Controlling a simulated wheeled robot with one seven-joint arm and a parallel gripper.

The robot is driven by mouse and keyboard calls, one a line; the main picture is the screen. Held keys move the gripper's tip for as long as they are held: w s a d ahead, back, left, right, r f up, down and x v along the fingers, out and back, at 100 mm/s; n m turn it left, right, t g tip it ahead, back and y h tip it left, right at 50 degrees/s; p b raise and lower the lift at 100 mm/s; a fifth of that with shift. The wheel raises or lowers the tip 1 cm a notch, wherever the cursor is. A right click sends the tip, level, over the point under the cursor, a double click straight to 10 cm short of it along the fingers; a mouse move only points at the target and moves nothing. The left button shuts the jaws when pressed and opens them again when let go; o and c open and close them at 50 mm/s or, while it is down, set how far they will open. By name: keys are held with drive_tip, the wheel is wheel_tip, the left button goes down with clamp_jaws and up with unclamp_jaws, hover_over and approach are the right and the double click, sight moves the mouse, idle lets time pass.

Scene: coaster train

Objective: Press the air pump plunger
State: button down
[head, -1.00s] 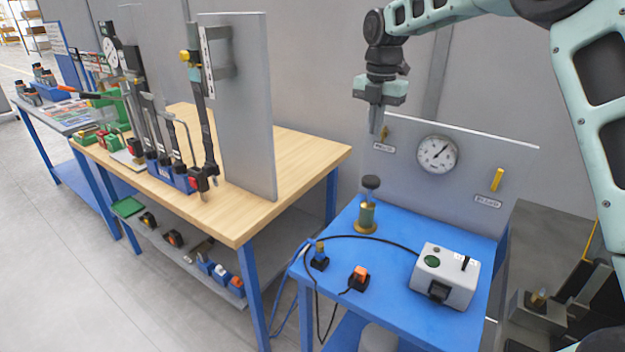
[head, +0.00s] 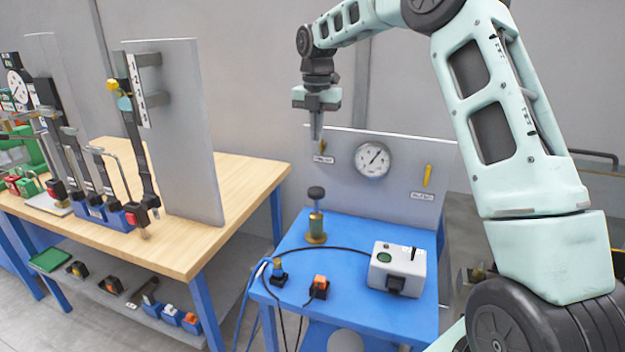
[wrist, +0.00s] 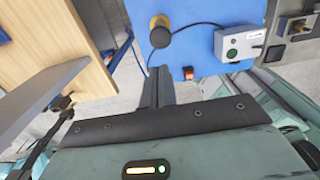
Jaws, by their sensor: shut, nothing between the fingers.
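The air pump (head: 316,226) stands upright on the blue table (head: 345,318), with a brass base, a greenish cylinder and a dark round plunger knob (head: 316,193) on top. In the wrist view the pump knob (wrist: 160,38) shows from above, over the brass base, beyond the fingers. My gripper (head: 316,136) points down with its fingers together and empty. It hangs above the knob with a clear gap between them. In the wrist view my gripper (wrist: 158,75) shows its fingers close together, a little below the pump in the picture.
A grey panel with a gauge (head: 373,159) and yellow levers stands behind the pump. A white control box (head: 397,268), an orange switch (head: 320,284) and cables lie nearby. A wooden workbench (head: 235,190) with an upright panel (head: 180,130) stands at left.

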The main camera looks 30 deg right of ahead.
sight(317, 189)
wheel_tip(317, 189, down, 14)
drive_tip(key=p, duration=0.4)
idle(0.3)
